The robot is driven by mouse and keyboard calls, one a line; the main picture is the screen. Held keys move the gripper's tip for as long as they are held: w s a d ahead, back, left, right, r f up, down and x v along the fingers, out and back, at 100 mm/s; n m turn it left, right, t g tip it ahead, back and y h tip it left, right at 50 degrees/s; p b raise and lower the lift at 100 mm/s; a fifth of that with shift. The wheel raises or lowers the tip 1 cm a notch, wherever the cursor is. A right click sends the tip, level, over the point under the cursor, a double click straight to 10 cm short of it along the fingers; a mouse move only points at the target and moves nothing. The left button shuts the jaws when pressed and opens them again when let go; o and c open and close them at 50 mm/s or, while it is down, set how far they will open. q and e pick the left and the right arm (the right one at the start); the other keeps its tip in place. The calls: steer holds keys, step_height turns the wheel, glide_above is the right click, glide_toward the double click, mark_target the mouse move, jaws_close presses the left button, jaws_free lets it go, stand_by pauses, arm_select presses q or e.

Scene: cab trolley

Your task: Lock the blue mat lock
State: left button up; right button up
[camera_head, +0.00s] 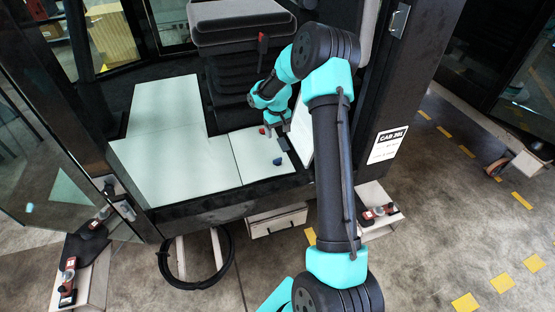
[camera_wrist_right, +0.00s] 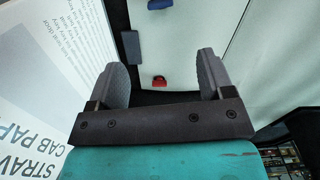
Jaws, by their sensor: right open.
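The blue mat lock (camera_head: 277,161) sits on the pale floor mat (camera_head: 250,170) near its right front part. In the right wrist view, the blue lock (camera_wrist_right: 160,4) is cut off by the top edge, beyond the fingertips. A red lock (camera_wrist_right: 159,82) shows between the fingers in that view. My right gripper (camera_wrist_right: 160,64) is open and empty, apart from the blue lock. In the head view, my right gripper (camera_head: 275,130) is small and partly hidden, over the mat behind the blue lock. My left gripper is not in view.
A dark grey block (camera_wrist_right: 131,47) lies left of the fingers, next to a white printed panel (camera_wrist_right: 55,90). The seat (camera_head: 240,25) stands behind the mats. A dark door frame (camera_head: 410,70) rises at the right. The mat left of the blue lock is clear.

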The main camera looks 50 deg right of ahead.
mark_target(278, 159)
step_height(278, 159, down, 17)
steer(key=shift+r, duration=0.2)
stand_by(0.4)
steer(key=c, duration=0.9)
steer(key=shift+m, duration=1.2)
